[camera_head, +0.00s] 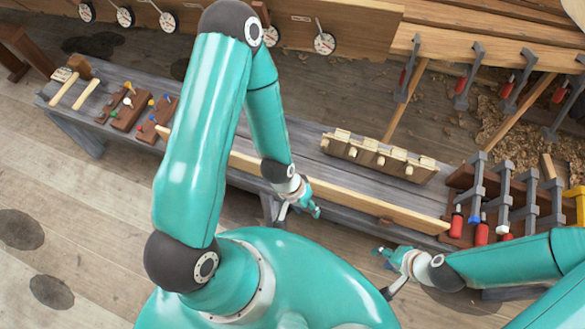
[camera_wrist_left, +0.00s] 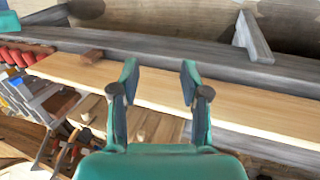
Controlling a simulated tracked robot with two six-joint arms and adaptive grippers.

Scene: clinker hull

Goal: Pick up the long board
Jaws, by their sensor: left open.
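The long board (camera_head: 345,197) is pale, narrow wood. It lies along the near side of the grey workbench, partly hidden by my left arm in the head view. In the left wrist view the board (camera_wrist_left: 240,104) crosses the picture beneath my left gripper. My left gripper (camera_head: 298,211) is open and empty at the board's near edge. Its two fingertips (camera_wrist_left: 160,78) overlap the board in the wrist view; I cannot tell whether they touch it. My right gripper (camera_head: 384,270) is apart from the board, below its right end, and looks open and empty.
The grey workbench (camera_head: 308,170) carries a pegged wooden rack (camera_head: 378,155) behind the board. Clamps with red handles (camera_head: 482,232) crowd the right end. Mallets (camera_head: 76,88) and small tools in wooden blocks (camera_head: 130,108) stand at the left. Plank floor (camera_head: 95,215) lies in front.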

